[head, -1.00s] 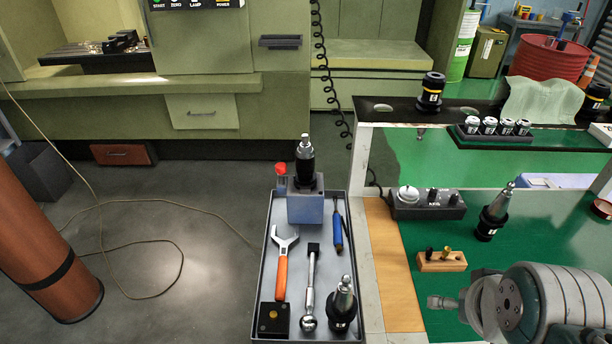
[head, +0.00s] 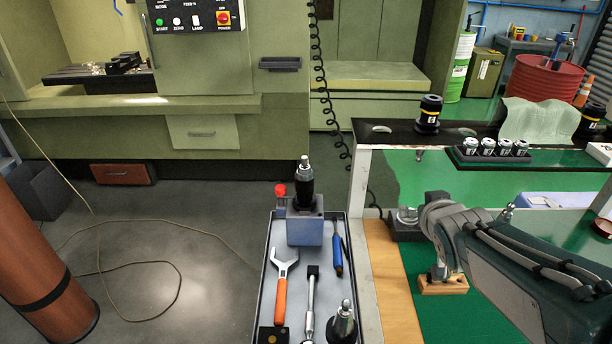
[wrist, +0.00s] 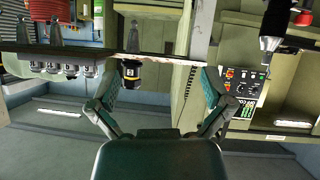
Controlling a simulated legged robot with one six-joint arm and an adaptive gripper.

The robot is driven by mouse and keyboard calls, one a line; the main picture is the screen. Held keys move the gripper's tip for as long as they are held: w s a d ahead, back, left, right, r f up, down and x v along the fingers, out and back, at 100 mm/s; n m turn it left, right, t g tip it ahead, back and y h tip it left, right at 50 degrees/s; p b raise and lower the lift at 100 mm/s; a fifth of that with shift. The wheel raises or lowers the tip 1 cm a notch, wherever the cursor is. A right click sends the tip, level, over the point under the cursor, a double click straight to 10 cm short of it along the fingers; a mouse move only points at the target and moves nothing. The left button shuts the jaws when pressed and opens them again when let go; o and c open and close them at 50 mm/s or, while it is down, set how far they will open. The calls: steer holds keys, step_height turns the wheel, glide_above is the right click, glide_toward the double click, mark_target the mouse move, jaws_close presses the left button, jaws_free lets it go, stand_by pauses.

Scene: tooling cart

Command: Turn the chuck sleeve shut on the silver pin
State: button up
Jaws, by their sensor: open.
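A black chuck (head: 304,186) with a silver pin (head: 304,161) at its top stands upright in a blue-grey block (head: 305,231) on the tray, in the head view. In the wrist view, which looks upside down, the chuck (wrist: 271,22) shows at the upper right with the pin (wrist: 270,44) pointing down the picture. My gripper (wrist: 158,92) has its two fingers spread, with nothing between them. It is apart from the chuck. In the head view my arm is at the right, over the green bench; the fingers are not clear there.
The grey tray (head: 264,285) holds a wrench (head: 283,275), a blue screwdriver (head: 337,250), a ratchet (head: 311,300) and another toolholder (head: 343,325). A red knob (head: 280,189) is beside the block. A shelf (head: 460,136) with a black holder (head: 429,113) and several collets stands at right.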

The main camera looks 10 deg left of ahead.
steer(key=w+a+f+n+t+y, duration=0.1)
steer(key=w+a+f+n+y, duration=0.3)
steer(key=w+a, duration=0.45)
steer(key=n+g+y, duration=0.2)
steer(key=n+y, duration=0.1)
steer(key=y, duration=0.6)
glide_toward(311, 182)
steer(key=a, duration=0.2)
steer(key=x, duration=0.7)
steer(key=w+x, duration=0.1)
steer(key=x, duration=0.3)
steer(key=shift+d, duration=0.35)
steer(key=c, duration=1.1)
